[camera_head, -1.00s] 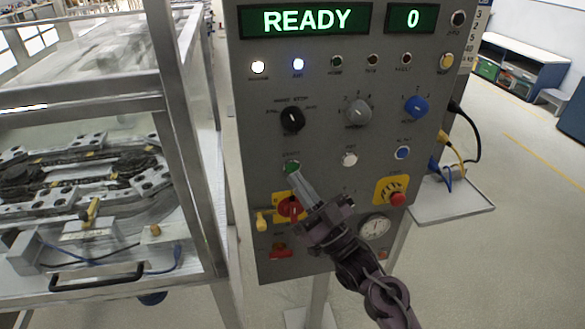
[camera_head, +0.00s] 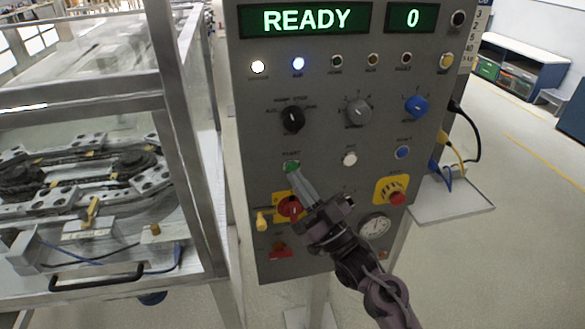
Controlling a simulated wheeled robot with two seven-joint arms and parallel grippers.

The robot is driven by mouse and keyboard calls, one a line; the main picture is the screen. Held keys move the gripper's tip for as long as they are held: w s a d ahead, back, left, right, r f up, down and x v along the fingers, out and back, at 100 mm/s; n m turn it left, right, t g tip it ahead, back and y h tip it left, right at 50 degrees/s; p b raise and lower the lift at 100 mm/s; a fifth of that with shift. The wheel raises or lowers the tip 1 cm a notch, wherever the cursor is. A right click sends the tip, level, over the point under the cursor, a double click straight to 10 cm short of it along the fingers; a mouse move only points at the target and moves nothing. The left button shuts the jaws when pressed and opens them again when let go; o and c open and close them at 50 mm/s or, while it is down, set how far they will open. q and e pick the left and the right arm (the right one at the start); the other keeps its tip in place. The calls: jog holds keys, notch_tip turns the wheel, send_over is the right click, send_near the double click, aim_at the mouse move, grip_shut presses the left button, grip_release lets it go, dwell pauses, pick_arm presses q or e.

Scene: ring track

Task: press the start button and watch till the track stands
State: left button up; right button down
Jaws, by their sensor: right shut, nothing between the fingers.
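The green start button (camera_head: 291,166) is on the left of the grey control panel (camera_head: 325,150). My right gripper (camera_head: 297,178) is shut and empty, with its fingertips at the button's lower edge. I cannot tell whether they touch it. The display (camera_head: 307,19) reads READY and the counter (camera_head: 412,17) reads 0. The white lamp (camera_head: 258,67) and the blue lamp (camera_head: 298,64) are lit. The ring track (camera_head: 80,170) with its linked carriers is behind the clear guard at left. My left gripper is not in view.
A red rotary switch (camera_head: 290,207) on a yellow plate is just below the fingertips. A red emergency stop (camera_head: 396,198) is to the right of my gripper. A small shelf (camera_head: 450,203) with cables sticks out at the panel's right.

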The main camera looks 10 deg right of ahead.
jog(key=shift+w, duration=0.3)
